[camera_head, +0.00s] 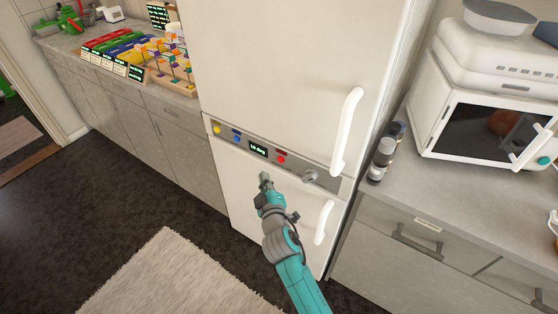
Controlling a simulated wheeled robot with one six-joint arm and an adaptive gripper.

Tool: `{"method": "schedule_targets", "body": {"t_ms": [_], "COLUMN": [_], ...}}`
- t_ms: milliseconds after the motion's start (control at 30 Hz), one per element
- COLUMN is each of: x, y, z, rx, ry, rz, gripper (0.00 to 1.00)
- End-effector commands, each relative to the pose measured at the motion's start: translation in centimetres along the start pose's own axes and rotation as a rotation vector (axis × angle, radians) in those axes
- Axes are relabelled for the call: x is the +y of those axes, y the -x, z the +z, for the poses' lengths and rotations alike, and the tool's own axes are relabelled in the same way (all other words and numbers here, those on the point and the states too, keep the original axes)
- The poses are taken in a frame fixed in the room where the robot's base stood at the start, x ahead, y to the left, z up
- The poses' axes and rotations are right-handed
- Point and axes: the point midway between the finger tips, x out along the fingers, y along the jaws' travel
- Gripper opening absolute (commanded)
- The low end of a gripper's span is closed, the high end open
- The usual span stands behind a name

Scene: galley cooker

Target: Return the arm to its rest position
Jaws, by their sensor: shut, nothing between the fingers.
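My gripper (265,178) is at the end of my teal and grey arm. It is shut and empty. In the head view it appears in front of the white fridge (265,75), just below the control panel (250,147) with its coloured buttons and small display. Whether it touches the fridge front cannot be told. The arm reaches up from the bottom edge of the picture, and the lower door handle (324,222) is just to its right.
A counter (180,88) with coloured trays and a peg rack stands left of the fridge. A pale rug (175,275) lies on open dark floor. The upper handle (346,130) sticks out.

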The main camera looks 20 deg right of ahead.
Motion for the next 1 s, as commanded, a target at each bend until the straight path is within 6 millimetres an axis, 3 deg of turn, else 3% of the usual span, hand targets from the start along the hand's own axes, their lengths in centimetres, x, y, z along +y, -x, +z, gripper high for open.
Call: {"method": "schedule_targets", "body": {"t_ms": [400, 533, 667, 1000], "x": [0.0, -0.7, -2.1, -4.9], "y": [0.0, 1.2, 4.6, 17.0], "z": [0.1, 1.0, 3.2, 8.7], "rx": [0.000, 0.000, 0.001, 0.000], "ry": [0.000, -0.012, -0.051, -0.216], "rz": [-0.001, -0.014, -0.049, -0.150], "gripper": [0.00, 0.00, 0.00, 0.00]}}
